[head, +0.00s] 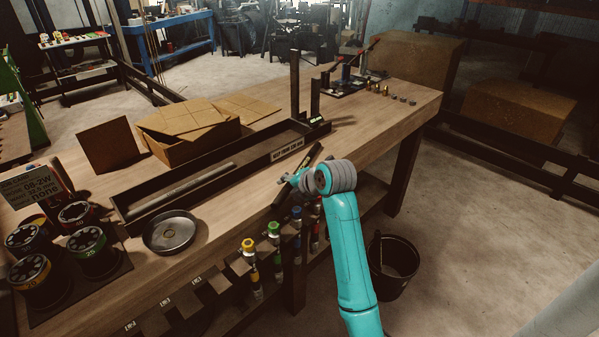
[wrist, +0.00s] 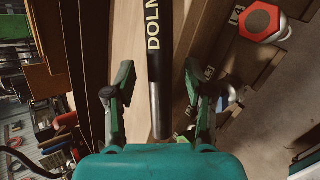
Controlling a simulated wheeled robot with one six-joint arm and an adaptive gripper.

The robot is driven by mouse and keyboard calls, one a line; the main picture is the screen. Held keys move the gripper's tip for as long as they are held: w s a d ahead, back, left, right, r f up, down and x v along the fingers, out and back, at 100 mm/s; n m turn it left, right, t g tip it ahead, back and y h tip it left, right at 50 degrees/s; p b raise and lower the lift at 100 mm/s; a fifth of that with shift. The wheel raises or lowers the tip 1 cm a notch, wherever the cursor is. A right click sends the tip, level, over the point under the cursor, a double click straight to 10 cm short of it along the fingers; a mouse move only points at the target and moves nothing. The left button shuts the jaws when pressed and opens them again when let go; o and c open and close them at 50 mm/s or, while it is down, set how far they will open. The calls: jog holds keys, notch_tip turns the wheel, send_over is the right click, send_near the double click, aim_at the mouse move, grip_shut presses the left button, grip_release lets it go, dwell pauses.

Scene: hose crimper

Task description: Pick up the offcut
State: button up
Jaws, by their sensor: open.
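A dark hose piece with pale lettering, which looks like the offcut, lies along the front edge of the bench (head: 312,155). In the wrist view the offcut (wrist: 158,75) runs down between the fingers, its plain grey-black end nearest my palm. My gripper (wrist: 159,80) is open, with one finger on each side of the offcut and visible gaps on both sides. In the head view my gripper (head: 285,187) is at the bench's front edge, partly hidden by my wrist; contact cannot be told there.
A long dark tray (head: 125,215) with a grey rod (head: 195,188) lies behind. A round metal dish (head: 169,232) and black die holders (head: 92,252) stand left. Colour-capped tools (head: 274,230) hang along the bench front. A black bucket (head: 392,268) stands on the floor.

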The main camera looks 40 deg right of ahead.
grip_shut()
jog(key=shift+r, duration=0.15)
